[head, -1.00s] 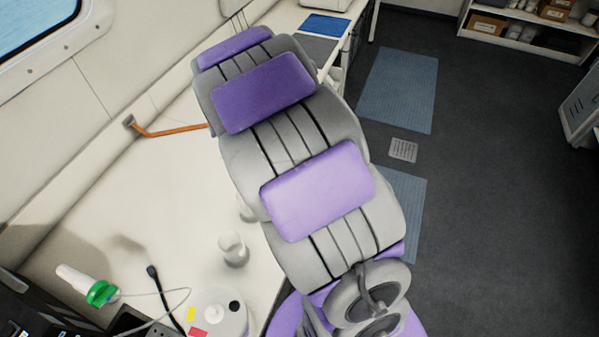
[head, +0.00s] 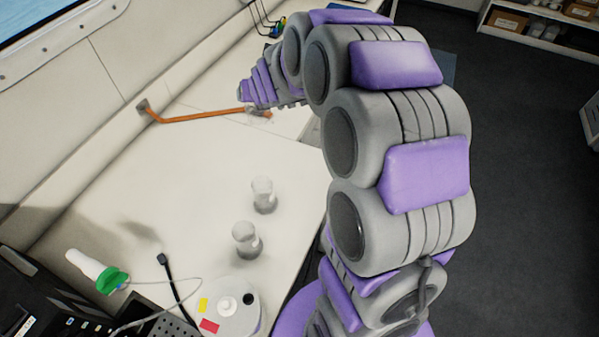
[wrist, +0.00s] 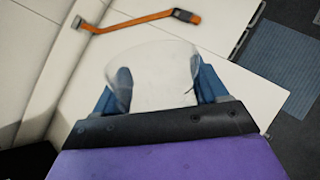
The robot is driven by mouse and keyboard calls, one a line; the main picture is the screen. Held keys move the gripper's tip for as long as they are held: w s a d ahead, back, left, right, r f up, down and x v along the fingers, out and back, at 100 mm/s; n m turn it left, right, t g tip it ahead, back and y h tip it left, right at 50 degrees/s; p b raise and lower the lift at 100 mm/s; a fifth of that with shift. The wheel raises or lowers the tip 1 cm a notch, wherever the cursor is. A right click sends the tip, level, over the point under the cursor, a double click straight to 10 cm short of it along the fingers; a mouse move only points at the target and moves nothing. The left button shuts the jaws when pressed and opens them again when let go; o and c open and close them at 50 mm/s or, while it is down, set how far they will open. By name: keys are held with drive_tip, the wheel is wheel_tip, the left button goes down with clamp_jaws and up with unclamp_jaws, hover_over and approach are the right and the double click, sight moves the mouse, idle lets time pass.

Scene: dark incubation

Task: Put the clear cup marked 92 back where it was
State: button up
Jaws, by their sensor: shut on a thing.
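My gripper (wrist: 156,92) is shut on a clear cup (wrist: 150,66), which sits between its blue fingers in the wrist view. No number can be read on the cup. In the head view my gripper (head: 256,106) is over the white counter (head: 190,165), near the free end of the orange bar, and the held cup is hard to make out there. Two other clear vessels stand upright on the counter, one farther (head: 263,195) and one nearer (head: 247,240). Their markings are not legible.
An orange bar (head: 195,118) runs out from the wall over the counter. A white and green bottle (head: 100,272), a cable and a white round container (head: 228,308) are at the near left. The middle of the counter is clear.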

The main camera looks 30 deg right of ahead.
drive_tip(key=shift+w+a+f+b, duration=0.15)
drive_tip(key=shift+a+f+b, duration=0.3)
drive_tip(key=shift+f+b, duration=0.25)
drive_tip(key=shift+b, duration=0.05)
drive_tip(key=s+d+f+n+t+y+b, duration=0.1)
drive_tip(key=s+d+f+n+y+b, duration=0.2)
drive_tip(key=f, duration=0.6)
drive_tip(key=d+f+n+t+y+b, duration=0.1)
drive_tip(key=d+f+n+y, duration=0.25)
drive_tip(key=d+f, duration=0.35)
drive_tip(key=s+a+f+n+y+b, duration=0.25)
drive_tip(key=s+n+y, duration=0.5)
drive_tip(key=s, duration=0.95)
drive_tip(key=shift+w+d+f+b, duration=0.2)
drive_tip(key=shift+w+f+b, duration=0.55)
drive_tip(key=shift+w, duration=1.85)
drive_tip(key=shift+w+d+f+b, duration=0.3)
drive_tip(key=shift+w+f, duration=0.7)
drive_tip(key=shift+w, duration=1.65)
drive_tip(key=shift+w+d+f+b, duration=0.1)
drive_tip(key=shift+w+f+b, duration=0.7)
drive_tip(key=shift+w, duration=1.8)
